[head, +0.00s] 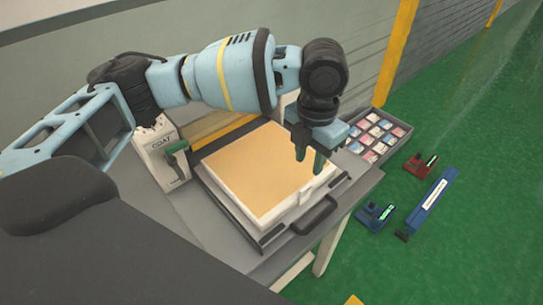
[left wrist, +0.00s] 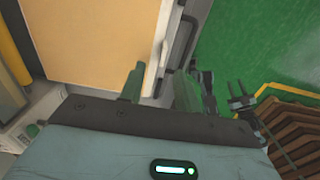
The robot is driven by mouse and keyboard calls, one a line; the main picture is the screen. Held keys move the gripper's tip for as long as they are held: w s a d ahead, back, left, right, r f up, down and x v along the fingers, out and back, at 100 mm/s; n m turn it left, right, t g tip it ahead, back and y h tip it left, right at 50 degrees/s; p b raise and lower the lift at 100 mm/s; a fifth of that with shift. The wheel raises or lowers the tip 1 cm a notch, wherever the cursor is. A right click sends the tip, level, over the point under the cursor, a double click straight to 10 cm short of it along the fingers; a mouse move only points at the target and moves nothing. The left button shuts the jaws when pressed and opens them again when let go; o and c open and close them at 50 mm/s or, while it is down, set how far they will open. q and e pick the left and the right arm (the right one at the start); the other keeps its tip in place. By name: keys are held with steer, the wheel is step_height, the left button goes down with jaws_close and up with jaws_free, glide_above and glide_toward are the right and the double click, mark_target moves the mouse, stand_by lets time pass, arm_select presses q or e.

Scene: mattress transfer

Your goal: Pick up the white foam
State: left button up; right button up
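The white foam (head: 241,202) is a flat, square white block with a tan top face. It lies in a grey tray with a dark handle (head: 314,216) on the table. In the left wrist view, the tan top (left wrist: 95,40) and a strip of white edge show. My left gripper (head: 309,160) is over the block's right-hand edge, pointing down. In the left wrist view its two green fingers (left wrist: 160,87) are apart, with the white edge in the gap between them. Whether a finger touches the foam is unclear.
A grey bin of small packets (head: 380,135) sits behind right. Blue and red tools (head: 421,165) lie on the green floor, right of the table. Brown slats (left wrist: 295,130) show at lower right in the wrist view.

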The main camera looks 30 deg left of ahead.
mark_target(307, 186)
arm_select(q)
steer(key=shift+s+d+f, duration=0.1)
steer(key=shift+s, duration=0.15)
steer(key=shift+d+f, duration=0.2)
steer(key=shift+f, duration=3.55)
jaws_close()
